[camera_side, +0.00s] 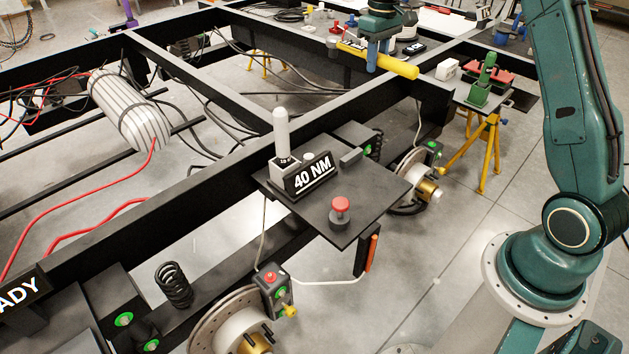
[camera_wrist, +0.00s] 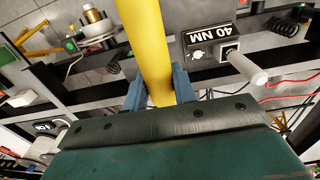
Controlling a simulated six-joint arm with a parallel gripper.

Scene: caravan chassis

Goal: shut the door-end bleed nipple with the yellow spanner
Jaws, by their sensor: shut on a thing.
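My gripper (camera_side: 373,64) is shut on the yellow spanner (camera_side: 402,68) and holds it above the far side of the chassis rail, near the top of the side view. In the wrist view the spanner (camera_wrist: 143,45) runs up out of the picture from between my fingers (camera_wrist: 157,92), so its working end is hidden there. A near brake with a caliper (camera_side: 277,290) and a small yellow nipple (camera_side: 290,310) is at the bottom of the side view. A farther brake (camera_side: 415,178) has a caliper (camera_side: 433,152). I cannot tell which is the door end.
A black shelf (camera_side: 365,206) carries a "40 NM" box (camera_side: 310,175), a grey-white handle and a red knob (camera_side: 340,205). Coil springs and hoses lie near the brakes.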

